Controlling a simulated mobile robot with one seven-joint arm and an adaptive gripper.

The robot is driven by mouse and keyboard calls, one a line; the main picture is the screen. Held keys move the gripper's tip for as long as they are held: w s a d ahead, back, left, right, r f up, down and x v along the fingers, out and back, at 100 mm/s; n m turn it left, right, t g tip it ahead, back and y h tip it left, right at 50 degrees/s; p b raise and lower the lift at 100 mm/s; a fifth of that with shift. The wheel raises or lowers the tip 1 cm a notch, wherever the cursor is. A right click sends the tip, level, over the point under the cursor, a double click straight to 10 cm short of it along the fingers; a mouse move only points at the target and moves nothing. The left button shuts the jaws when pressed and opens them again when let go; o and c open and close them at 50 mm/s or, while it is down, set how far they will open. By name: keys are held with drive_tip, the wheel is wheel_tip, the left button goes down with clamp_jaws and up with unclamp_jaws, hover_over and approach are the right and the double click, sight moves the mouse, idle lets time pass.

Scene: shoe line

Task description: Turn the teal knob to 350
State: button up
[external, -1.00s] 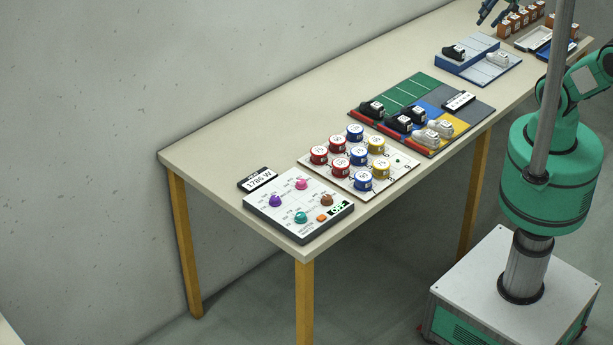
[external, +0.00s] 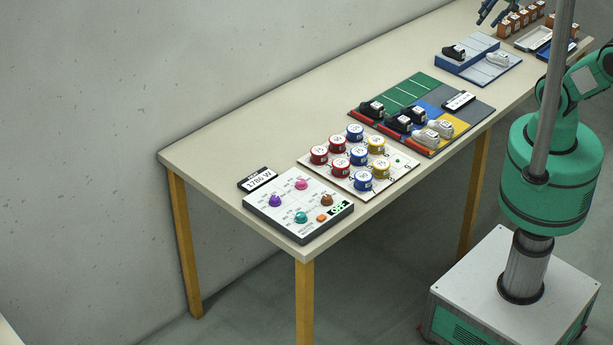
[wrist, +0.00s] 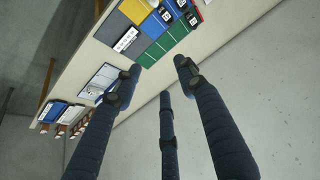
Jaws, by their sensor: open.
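The panel also carries a purple knob (external: 275,201), a pink knob (external: 301,184), a brown knob (external: 327,200) and an orange button (external: 321,218). My gripper (external: 487,12) is at the far end of the table, at the picture's top edge, far from the teal knob. In the wrist view my gripper (wrist: 160,80) is open and empty, its dark fingers spread apart.
A sign reading 1786 W (external: 261,179) stands behind the panel. A white board (external: 395,188) with several red, blue and yellow round tins is beside it. Farther along are a coloured mat (external: 408,92) with shoes, a blue rack (external: 465,68) and orange boxes (external: 515,22). The table's back left is clear.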

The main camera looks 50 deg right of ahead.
drive_tip(key=w+a+r+n+g+y, duration=0.15)
drive_tip(key=w+a+n, duration=0.35)
drive_tip(key=w+a, duration=0.95)
drive_tip(key=w+a+f+n+g, duration=0.15)
drive_tip(key=w+a, duration=0.25)
drive_tip(key=a, duration=0.5)
drive_tip(key=w+a+f+n, duration=0.3)
drive_tip(key=w+a, duration=0.1)
drive_tip(key=a, duration=0.6)
drive_tip(key=s+a+f+n+g, duration=0.1)
drive_tip(key=a+f+n, duration=0.1)
drive_tip(key=a+f, duration=0.35)
drive_tip(key=a+f+n, duration=0.1)
drive_tip(key=a+f, duration=0.1)
drive_tip(key=a, duration=0.7)
drive_tip(key=s+a+f+n+g, duration=0.1)
drive_tip(key=a+f+n, duration=0.15)
drive_tip(key=a, duration=0.45)
drive_tip(key=s+a+f+n, duration=0.1)
drive_tip(key=s+a+f, duration=0.3)
drive_tip(key=a+f, duration=0.3)
drive_tip(key=s+a+f+n+h+p, duration=0.1)
drive_tip(key=s+a+f, duration=0.3)
drive_tip(key=a+f, duration=0.4)
drive_tip(key=shift+s+a+n+g, duration=0.3)
drive_tip(key=shift+s+a+n, duration=0.15)
drive_tip(key=shift+a, duration=0.55)
drive_tip(key=shift+f+h, duration=0.1)
drive_tip(key=shift+h, duration=0.15)
